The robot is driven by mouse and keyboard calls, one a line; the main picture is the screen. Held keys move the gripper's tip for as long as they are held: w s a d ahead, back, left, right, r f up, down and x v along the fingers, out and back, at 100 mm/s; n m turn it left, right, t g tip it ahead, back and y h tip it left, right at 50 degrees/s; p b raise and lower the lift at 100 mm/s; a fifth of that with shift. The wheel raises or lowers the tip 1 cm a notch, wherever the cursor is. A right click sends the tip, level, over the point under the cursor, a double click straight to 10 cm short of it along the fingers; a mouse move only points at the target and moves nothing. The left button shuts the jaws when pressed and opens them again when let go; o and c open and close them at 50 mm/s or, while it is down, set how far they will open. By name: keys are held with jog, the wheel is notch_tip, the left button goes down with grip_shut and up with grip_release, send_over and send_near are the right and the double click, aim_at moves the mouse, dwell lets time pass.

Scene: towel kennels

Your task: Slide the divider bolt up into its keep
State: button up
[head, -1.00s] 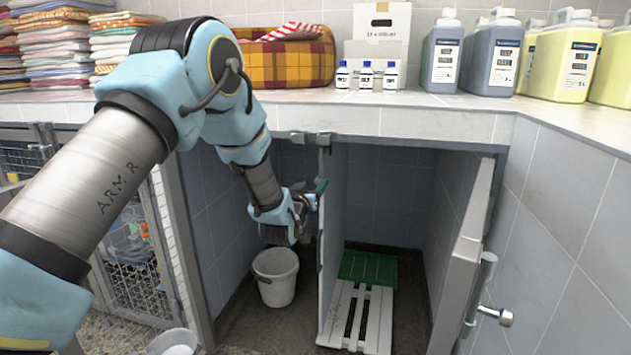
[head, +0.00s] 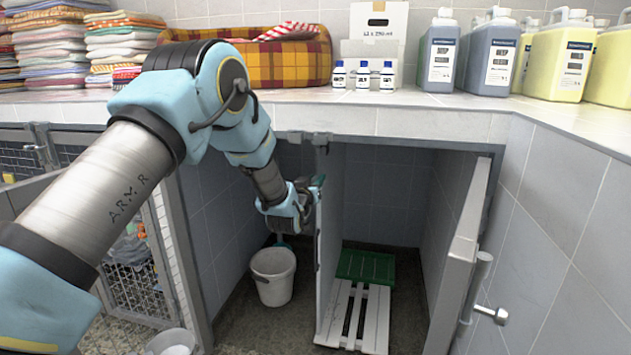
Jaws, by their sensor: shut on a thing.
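The divider (head: 332,230) is a pale upright panel splitting the kennel under the counter. A grey metal keep (head: 321,139) sits at the counter's underside, above the divider's front edge. My gripper (head: 313,192) is at the upper front edge of the divider, on its left side, below the keep. It is shut on the divider bolt (head: 319,181), whose green grip shows at the fingertips. The fingers hide most of the bolt, and I cannot tell how far its upper end is from the keep.
A white bucket (head: 273,278) stands left of the divider. A white slatted board (head: 357,315) and a green one (head: 366,265) lie to its right. An open door (head: 466,235) stands at the right. Bottles and towels fill the counter (head: 350,112).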

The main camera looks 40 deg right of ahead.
grip_shut()
jog(key=shift+r, duration=0.1)
dwell(0.8)
